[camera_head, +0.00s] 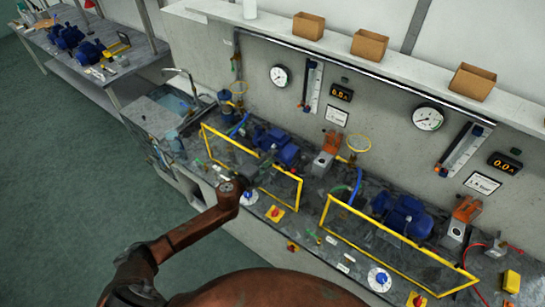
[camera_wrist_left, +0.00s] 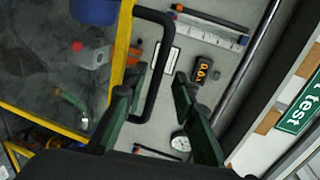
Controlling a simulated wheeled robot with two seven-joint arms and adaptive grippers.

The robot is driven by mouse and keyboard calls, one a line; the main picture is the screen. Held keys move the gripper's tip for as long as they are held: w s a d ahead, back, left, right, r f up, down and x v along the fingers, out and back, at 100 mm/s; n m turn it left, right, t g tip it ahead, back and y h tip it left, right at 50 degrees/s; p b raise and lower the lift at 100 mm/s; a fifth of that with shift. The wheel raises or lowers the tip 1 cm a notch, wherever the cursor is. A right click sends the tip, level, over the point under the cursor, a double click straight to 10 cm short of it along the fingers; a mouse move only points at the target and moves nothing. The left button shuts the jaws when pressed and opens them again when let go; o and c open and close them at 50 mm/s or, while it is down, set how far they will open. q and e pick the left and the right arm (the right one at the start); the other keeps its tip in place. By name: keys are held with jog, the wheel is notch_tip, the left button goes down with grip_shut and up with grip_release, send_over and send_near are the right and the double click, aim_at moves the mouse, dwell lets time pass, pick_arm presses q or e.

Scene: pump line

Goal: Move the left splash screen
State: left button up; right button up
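The left splash screen (camera_head: 228,139) is a clear panel in a yellow frame, standing along the front of the left pump bay. Its yellow frame (camera_wrist_left: 121,55) and black bar handle (camera_wrist_left: 168,50) show in the left wrist view. My right gripper is out of view.
A blue pump (camera_head: 276,146) stands behind the screen. The right splash screen (camera_head: 400,240) stands further right, with another blue pump (camera_head: 403,213) behind it. A sink (camera_head: 170,102) is at the left end. Gauges and displays line the wall. The floor (camera_head: 75,180) at left is clear.

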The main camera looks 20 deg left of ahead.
pick_arm(q)
jog(key=v, duration=1.1)
